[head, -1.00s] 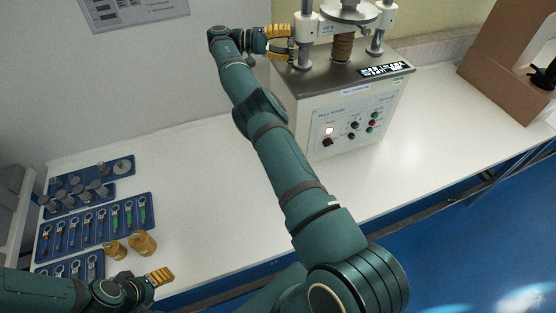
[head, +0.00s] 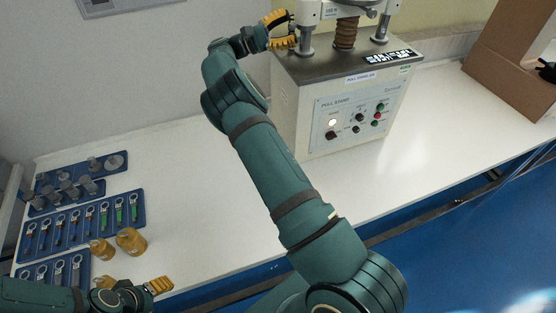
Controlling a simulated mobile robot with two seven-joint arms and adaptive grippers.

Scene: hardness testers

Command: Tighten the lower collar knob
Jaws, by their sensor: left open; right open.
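The pull stand (head: 355,107) stands on the bench, with a steel top, a front control panel and upright columns. Its left column carries a white collar (head: 308,13) close to the top edge of the view. I cannot make out the lower collar knob; it is too small or hidden near my gripper. My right gripper (head: 287,30) is open with yellow fingers, just left of the left column. I see nothing between its fingers, and contact cannot be told. My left gripper (head: 158,286) is low at the left, over the bench's front part, open and apart from the stand.
Blue trays (head: 137,207) with wrench-like tools and grey cylindrical parts lie at the left. A brown box (head: 510,55) is at the far right. The bench (head: 190,180) between trays and stand is clear.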

